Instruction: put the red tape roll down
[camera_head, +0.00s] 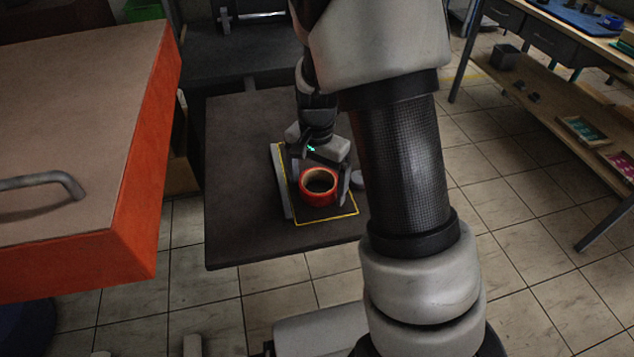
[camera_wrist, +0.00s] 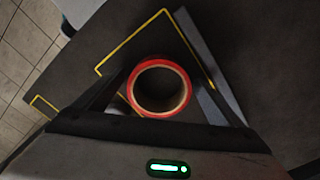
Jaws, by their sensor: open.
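The red tape roll (camera_head: 318,198) lies flat on the dark table (camera_head: 235,235), inside a yellow outlined area (camera_head: 330,219). Its hole faces up. In the wrist view the roll (camera_wrist: 184,103) sits between the fingers of my gripper (camera_wrist: 160,88). In the head view my gripper (camera_head: 318,183) is open above the table, with one finger on each side of the roll. I cannot tell whether either finger touches it.
A grey raised strip (camera_head: 281,182) borders the yellow outline on its left. An orange-sided cabinet (camera_head: 140,170) with a metal handle stands at the left. A wooden workbench (camera_head: 560,95) stands at the right. The table's left part is bare.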

